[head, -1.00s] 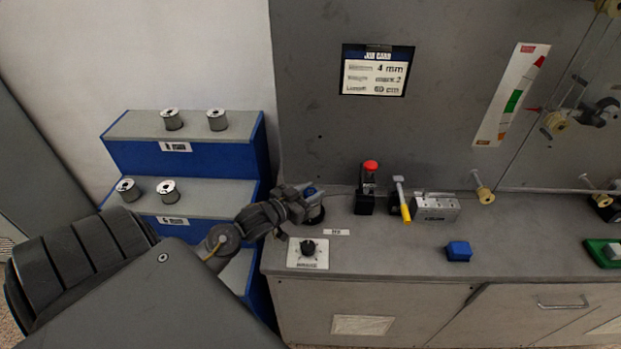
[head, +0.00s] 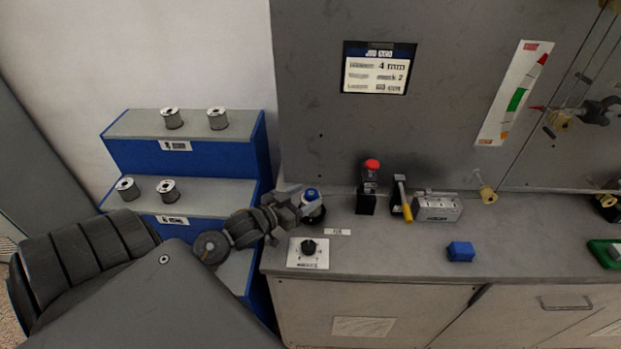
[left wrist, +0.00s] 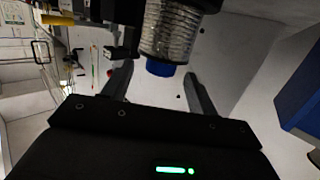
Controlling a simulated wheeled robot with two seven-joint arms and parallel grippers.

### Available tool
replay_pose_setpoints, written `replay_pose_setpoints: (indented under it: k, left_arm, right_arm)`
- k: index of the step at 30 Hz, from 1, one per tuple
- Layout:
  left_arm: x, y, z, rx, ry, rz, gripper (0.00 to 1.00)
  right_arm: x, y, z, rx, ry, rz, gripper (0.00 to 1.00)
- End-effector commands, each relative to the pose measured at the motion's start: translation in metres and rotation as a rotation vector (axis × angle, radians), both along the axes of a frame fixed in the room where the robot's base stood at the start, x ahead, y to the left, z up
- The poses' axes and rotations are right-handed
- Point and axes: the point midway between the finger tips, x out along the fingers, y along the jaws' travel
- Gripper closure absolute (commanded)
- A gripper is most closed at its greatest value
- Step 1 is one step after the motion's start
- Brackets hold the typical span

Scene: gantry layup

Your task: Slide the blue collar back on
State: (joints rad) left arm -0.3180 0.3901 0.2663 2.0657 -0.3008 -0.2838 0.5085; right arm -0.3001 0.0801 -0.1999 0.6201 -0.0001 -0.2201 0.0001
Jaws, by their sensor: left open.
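In the left wrist view the collar (left wrist: 160,68) is at the end of the silver wound spool (left wrist: 168,30). My left gripper (head: 297,202) is open beside the collar. In the left wrist view its two fingers (left wrist: 158,90) stand apart, one on either side of the collar, with gaps visible. The gripper partly hides the spool in the head view. My right gripper is not in view.
A dial plate (head: 308,253) lies just in front of the spool. A red-topped button post (head: 368,187), a yellow-handled lever (head: 405,202), a metal block (head: 438,208) and a blue block (head: 460,251) are to the right. A stepped blue rack (head: 185,155) with several spools stands left.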

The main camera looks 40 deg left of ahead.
Motion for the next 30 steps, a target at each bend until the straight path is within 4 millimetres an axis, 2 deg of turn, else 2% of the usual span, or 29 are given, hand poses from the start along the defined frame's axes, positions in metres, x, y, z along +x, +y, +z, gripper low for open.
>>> replay_pose_setpoints:
  k: [1,6,12,17,30]
  left_arm:
    - [-0.012,0.001,-0.002,0.001,0.003,0.0,0.41]
    - [-0.045,0.004,0.003,0.002,0.003,-0.001,0.41]
    - [-0.069,0.007,0.009,0.001,0.001,0.0,0.41]
    - [-0.076,0.007,0.011,0.001,0.0,0.0,0.41]
    - [-0.076,0.008,0.012,0.0,0.0,0.0,0.41]
  right_arm:
    - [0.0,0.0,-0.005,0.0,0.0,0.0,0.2]
    - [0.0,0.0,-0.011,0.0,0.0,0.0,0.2]
    - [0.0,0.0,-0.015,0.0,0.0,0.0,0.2]
    - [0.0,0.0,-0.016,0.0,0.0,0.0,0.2]
    - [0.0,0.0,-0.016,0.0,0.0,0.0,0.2]
